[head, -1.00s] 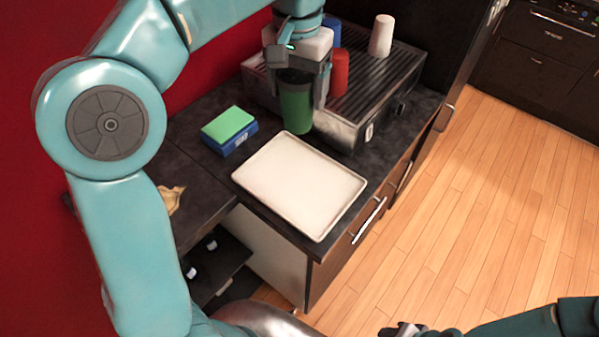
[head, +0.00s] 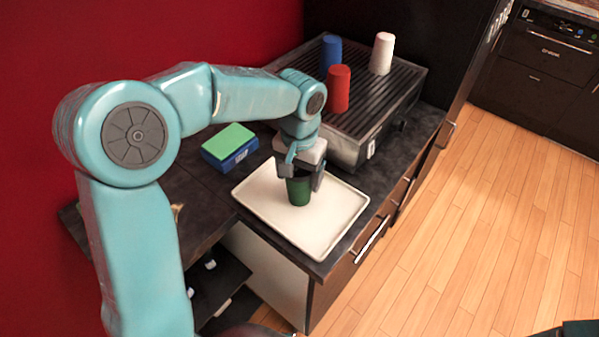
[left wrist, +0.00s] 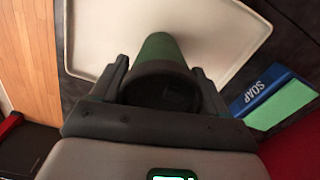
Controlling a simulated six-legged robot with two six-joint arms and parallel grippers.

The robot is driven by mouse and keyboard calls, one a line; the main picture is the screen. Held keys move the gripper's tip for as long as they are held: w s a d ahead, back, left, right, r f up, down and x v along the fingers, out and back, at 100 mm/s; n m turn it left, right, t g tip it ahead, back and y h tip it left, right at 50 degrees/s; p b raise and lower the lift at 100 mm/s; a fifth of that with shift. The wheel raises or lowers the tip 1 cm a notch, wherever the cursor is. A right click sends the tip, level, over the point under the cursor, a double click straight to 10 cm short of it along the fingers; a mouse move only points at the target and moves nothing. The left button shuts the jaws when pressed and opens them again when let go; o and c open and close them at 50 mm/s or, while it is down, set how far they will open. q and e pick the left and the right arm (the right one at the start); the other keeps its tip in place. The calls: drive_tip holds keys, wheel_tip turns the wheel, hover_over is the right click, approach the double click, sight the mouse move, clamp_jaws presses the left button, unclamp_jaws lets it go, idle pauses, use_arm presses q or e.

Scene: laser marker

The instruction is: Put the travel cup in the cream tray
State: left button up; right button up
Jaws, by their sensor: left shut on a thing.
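The travel cup (head: 298,193) is green with a dark top. It stands upright between the fingers of my left gripper (head: 298,177), which is shut on it. The cream tray (head: 335,218) lies flat on the dark counter, and the cup is over its middle part. Whether the cup's base touches the tray I cannot tell. In the left wrist view the cup (left wrist: 158,47) shows its dark top towards the camera, with the tray (left wrist: 95,30) behind it.
A soap box with a green sponge-like top (head: 230,143) sits just behind the tray's left corner. A ribbed metal machine (head: 375,105) stands behind, carrying a red cup (head: 338,90), a blue cup (head: 331,50) and a white cup (head: 382,53). The tray's front part is bare.

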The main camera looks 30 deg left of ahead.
use_arm(q)
drive_tip(key=shift+s+d, duration=0.1)
drive_tip(key=shift+f, duration=0.15)
drive_tip(key=o, duration=0.7)
drive_tip(key=shift+r, duration=0.55)
wheel_tip(320, 180, up, 11)
drive_tip(key=shift+r, duration=0.2)
